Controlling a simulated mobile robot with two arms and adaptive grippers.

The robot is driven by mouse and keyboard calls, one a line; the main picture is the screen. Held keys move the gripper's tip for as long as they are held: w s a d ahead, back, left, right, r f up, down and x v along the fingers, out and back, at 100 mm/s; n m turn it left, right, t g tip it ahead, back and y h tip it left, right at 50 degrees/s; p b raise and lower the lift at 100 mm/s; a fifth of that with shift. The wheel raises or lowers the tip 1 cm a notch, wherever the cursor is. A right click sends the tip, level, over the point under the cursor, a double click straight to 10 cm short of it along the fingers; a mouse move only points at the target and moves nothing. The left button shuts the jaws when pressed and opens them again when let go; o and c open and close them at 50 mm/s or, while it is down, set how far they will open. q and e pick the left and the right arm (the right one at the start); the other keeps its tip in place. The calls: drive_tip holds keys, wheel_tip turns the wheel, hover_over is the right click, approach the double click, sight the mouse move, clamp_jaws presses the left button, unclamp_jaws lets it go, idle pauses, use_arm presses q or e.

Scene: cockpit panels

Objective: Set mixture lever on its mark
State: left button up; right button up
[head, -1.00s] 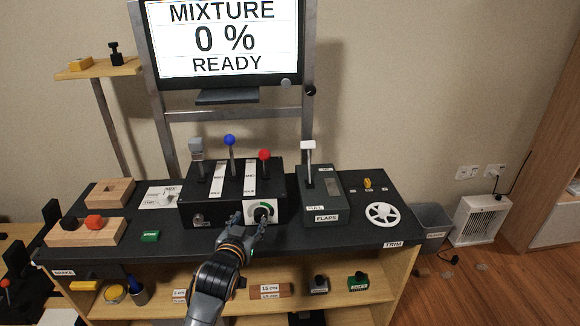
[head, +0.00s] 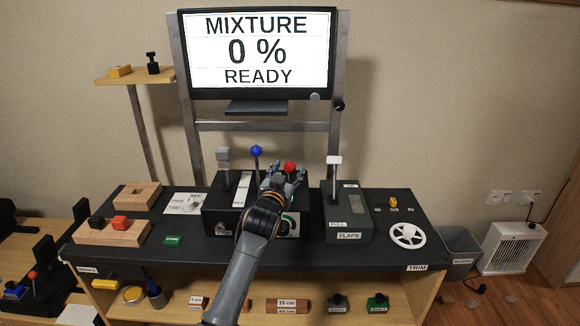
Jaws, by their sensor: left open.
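The mixture lever with its red ball knob (head: 289,167) stands at the right of the black lever box (head: 213,222) in the head view. My left gripper (head: 287,177) is open at the red knob, its fingers just below and around it. Whether the fingers touch the knob cannot be told. The gripper and wrist hide the lever's shaft and most of its slot and scale. The screen (head: 258,50) above reads MIXTURE 0 % READY. My right gripper is not in view.
A blue-knobbed lever (head: 257,151) and a grey-handled lever (head: 224,155) stand left of the red knob. The flaps box (head: 347,222) with its white-topped lever (head: 334,161) stands to the right. A white trim wheel (head: 407,235) lies farther right.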

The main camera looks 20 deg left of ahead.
use_arm(q)
drive_tip(key=shift+w, duration=1.3)
clamp_jaws()
